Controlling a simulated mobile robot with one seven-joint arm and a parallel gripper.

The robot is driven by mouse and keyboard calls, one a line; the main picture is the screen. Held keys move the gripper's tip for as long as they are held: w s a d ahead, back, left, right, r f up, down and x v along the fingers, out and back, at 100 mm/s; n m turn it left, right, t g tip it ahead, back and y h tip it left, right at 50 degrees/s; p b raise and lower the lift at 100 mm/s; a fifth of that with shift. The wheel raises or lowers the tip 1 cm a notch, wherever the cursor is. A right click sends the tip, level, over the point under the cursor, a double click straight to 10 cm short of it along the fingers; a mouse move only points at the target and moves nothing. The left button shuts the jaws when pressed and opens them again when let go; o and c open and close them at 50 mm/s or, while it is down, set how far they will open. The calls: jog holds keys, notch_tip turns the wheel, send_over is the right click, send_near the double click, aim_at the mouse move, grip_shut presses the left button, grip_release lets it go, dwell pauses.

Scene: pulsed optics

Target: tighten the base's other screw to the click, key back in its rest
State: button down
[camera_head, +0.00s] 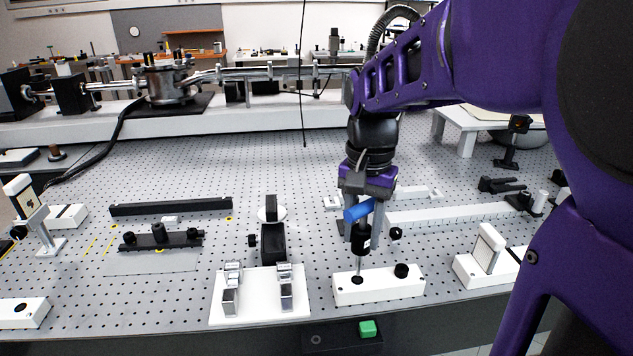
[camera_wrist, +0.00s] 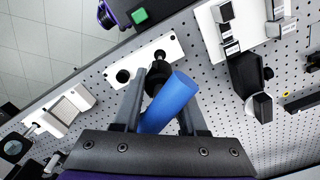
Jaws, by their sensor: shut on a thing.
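My gripper (camera_head: 360,218) is shut on the key, which has a blue handle (camera_head: 357,210) and a black collar above a thin metal shaft. The key stands nearly upright, its shaft reaching down to a dark hole in a white block (camera_head: 380,289); I cannot tell how deep the tip sits. In the wrist view, the blue handle (camera_wrist: 170,102) lies between the fingers and hides part of the white block (camera_wrist: 143,67). A black base (camera_head: 160,241) with a central post and a small knob-like part at each end lies at left; its screws are too small to judge.
A white plate with metal clamps (camera_head: 258,310) and a black upright holder (camera_head: 271,240) stand left of the block. Another white block with an upright plate (camera_head: 487,255) stands at right. A green button (camera_head: 367,328) sits below the table's front edge.

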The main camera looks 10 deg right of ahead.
jog(key=shift+f+b, duration=0.45)
jog(key=shift+f, duration=0.25)
jog(key=shift+f, duration=0.25)
dwell(0.3)
jog(key=shift+f+b, duration=0.65)
jog(key=shift+f, duration=0.1)
jog(key=shift+c, duration=1.8)
grip_release()
jog(key=shift+r, duration=0.1)
notch_tip(320, 180, up, 16)
jog(key=p, duration=1)
jog(key=shift+w, duration=0.15)
notch_tip(320, 180, up, 5)
send_over(361, 245)
jog(key=w, duration=0.2)
jog(key=shift+s+d+r, duration=0.15)
jog(key=shift+d, duration=0.15)
